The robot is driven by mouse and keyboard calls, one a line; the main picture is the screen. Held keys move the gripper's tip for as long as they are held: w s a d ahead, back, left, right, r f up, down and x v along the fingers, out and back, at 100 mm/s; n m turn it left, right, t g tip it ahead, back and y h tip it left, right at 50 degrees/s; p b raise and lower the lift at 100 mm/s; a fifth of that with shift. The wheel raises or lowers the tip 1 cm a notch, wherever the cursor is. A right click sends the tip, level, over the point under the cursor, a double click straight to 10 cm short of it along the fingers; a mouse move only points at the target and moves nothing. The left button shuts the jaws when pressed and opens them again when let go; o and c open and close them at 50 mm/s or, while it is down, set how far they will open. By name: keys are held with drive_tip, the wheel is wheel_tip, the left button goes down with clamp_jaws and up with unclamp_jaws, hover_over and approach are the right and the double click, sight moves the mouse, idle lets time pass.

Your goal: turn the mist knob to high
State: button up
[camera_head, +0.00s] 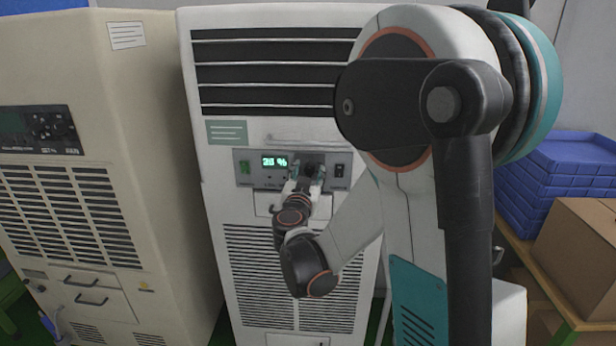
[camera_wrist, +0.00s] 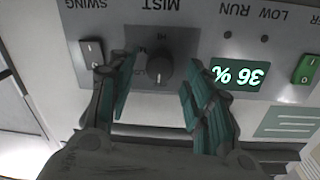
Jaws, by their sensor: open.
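The mist knob (camera_wrist: 160,71) is a dark round knob on the grey control panel (camera_wrist: 190,45), below the MIST label in the wrist view, where the lettering is upside down. A HI mark shows at its upper side; the pointer's exact direction is hard to tell. My gripper (camera_wrist: 157,78) is open, with one teal-padded finger on each side of the knob and visible gaps between. In the head view, my gripper (camera_head: 308,175) is at the panel of the white unit and partly hides the knob.
A lit green percentage display (camera_wrist: 237,75) sits beside the knob. A swing switch (camera_wrist: 92,52) and a green switch (camera_wrist: 306,69) flank it. A beige cabinet (camera_head: 150,120) stands left; blue trays (camera_head: 560,165) and a cardboard box (camera_head: 580,245) are at right.

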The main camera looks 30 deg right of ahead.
drive_tip(key=shift+w+d, duration=0.3)
drive_tip(key=shift+w, duration=0.1)
drive_tip(key=c, duration=1.1)
drive_tip(key=shift+o, duration=0.3)
